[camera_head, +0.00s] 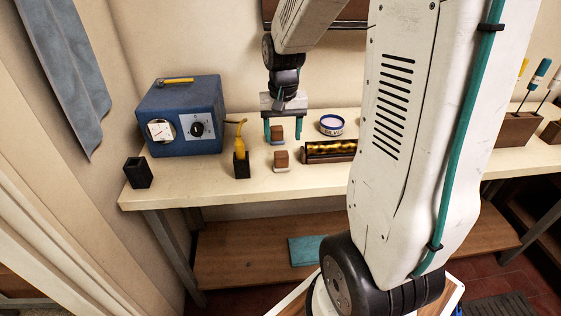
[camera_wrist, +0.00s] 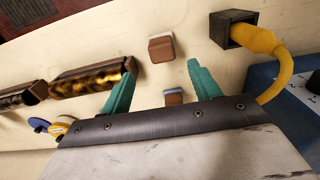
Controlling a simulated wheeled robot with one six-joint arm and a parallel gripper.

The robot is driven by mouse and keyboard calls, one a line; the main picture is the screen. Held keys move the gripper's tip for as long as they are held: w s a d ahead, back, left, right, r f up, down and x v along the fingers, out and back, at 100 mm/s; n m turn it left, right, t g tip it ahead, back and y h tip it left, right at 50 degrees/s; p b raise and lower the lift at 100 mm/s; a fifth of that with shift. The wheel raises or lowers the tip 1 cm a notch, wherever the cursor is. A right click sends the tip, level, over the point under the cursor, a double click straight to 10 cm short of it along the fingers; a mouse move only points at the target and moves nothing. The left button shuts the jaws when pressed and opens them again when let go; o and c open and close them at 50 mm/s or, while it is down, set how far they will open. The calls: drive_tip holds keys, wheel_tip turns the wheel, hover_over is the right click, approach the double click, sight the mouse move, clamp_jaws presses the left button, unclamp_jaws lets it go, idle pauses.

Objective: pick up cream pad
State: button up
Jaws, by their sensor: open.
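Two small brown-topped pads lie on the cream bench. The one with a cream underside, the cream pad (camera_head: 281,162), lies nearer the bench's front edge; in the wrist view it (camera_wrist: 161,49) lies just beyond the fingertips. The other, a blue-edged pad (camera_head: 277,133), shows between my fingers in the head view and below them, partly hidden by the gripper body, in the wrist view (camera_wrist: 173,97). My gripper (camera_head: 283,138) points down with its teal fingers apart and nothing held. It also shows in the wrist view (camera_wrist: 161,70).
A yellow bottle in a black holder (camera_head: 241,165) stands left of the pads. A brown trough with a tortoiseshell-patterned roll (camera_head: 328,150) lies right, with a round tin (camera_head: 332,125) behind it. A blue box with dials (camera_head: 180,115) and an empty black cup (camera_head: 138,173) stand farther left.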

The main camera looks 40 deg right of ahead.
sight(281, 152)
wheel_tip(281, 152, down, 7)
drive_tip(key=shift+w+a+f, duration=0.1)
drive_tip(key=shift+w+a, duration=0.05)
drive_tip(key=c, duration=1.1)
